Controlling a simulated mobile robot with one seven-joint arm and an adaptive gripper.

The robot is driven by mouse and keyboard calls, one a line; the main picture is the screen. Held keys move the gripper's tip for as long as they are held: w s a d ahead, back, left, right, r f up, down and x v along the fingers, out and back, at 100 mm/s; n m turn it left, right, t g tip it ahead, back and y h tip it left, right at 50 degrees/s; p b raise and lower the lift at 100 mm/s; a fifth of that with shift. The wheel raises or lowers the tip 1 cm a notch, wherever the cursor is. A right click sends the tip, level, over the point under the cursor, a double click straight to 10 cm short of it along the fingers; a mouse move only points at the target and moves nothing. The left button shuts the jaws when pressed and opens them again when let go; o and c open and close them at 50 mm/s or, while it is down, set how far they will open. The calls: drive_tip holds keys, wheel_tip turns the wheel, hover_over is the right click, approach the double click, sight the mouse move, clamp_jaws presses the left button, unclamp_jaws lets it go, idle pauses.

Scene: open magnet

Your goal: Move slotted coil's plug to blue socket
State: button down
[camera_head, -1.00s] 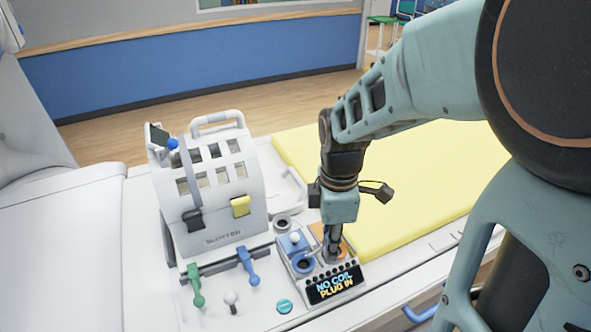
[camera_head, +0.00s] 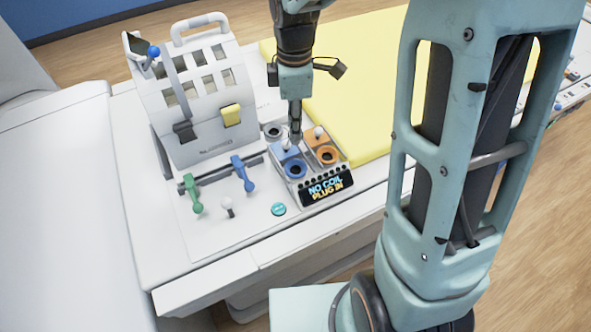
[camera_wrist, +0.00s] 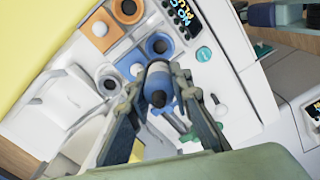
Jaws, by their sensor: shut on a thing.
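The slotted coil (camera_head: 205,105) is a white, slotted housing with a handle, standing on the bench at left. The blue socket (camera_head: 295,170) is a dark round hole in a blue panel; it also shows in the wrist view (camera_wrist: 158,46). My gripper (camera_head: 297,136) points down above the back of the blue panel, left of the orange socket. In the wrist view, its fingers are shut on a grey-blue cylindrical plug (camera_wrist: 157,78) with a dark end. The plug is apart from the blue socket in that view. Its cable cannot be made out.
The orange socket (camera_head: 327,156) is empty at right. A grey socket (camera_head: 273,130) lies behind the blue panel. A display (camera_head: 327,187) reads "NO COIL PLUG IN". Green (camera_head: 192,194) and blue (camera_head: 243,174) levers stand at front left. A yellow mat (camera_head: 370,95) lies behind.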

drive_tip(key=shift+f+b, duration=3.5)
drive_tip(key=shift+f, duration=1.4)
drive_tip(key=shift+f+b, duration=1.2)
drive_tip(key=shift+f, duration=0.55)
drive_tip(key=c, duration=1.7)
unclamp_jaws()
drive_tip(key=shift+o, duration=0.2)
wheel_tip(320, 180, up, 12)
drive_tip(key=shift+r, duration=0.1)
